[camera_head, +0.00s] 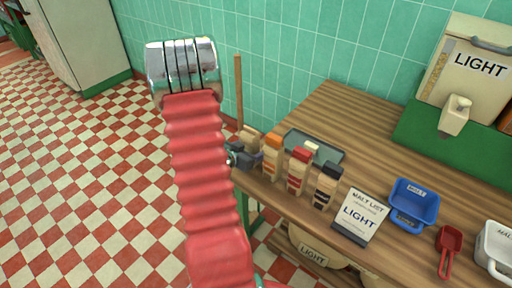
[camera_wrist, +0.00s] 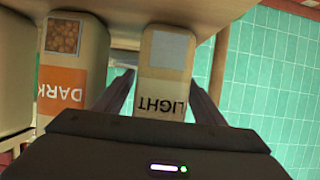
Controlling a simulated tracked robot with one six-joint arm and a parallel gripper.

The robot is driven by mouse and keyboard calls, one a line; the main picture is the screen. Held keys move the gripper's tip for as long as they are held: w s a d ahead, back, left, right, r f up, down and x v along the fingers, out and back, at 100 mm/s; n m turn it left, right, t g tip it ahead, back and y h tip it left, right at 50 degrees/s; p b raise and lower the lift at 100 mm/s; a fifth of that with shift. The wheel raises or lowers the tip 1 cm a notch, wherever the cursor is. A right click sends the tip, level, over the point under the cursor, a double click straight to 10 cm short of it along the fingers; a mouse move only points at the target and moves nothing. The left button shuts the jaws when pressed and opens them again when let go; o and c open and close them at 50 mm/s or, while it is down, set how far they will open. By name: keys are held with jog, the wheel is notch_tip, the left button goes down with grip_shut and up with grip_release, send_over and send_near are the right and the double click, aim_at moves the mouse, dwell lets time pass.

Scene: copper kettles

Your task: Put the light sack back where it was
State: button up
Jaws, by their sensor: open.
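The light sack (camera_wrist: 165,62), pale tan with a LIGHT label, shows upside down in the wrist view. Its top looks like the tan shape (camera_head: 249,134) at the left end of the row on the table in the head view, mostly hidden behind my gripper. My gripper (camera_head: 243,156) is open. In the wrist view, the fingers of my gripper (camera_wrist: 162,88) lie on both sides of the sack, with a small gap visible on each side. The sack appears to stand on the wooden table (camera_head: 335,105).
The dark sack (camera_wrist: 66,65), with an orange label, stands close beside it. Red-labelled (camera_head: 298,170) and black-labelled (camera_head: 326,187) containers continue the row. A grey tray (camera_head: 325,150) lies behind. A wooden pole (camera_head: 239,85) rises at the table's left end. A MALT LIST card (camera_head: 361,215) stands right.

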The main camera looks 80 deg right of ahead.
aim_at(250, 147)
jog(key=v, duration=1.2)
jog(key=shift+w+r, duration=0.1)
dwell(0.6)
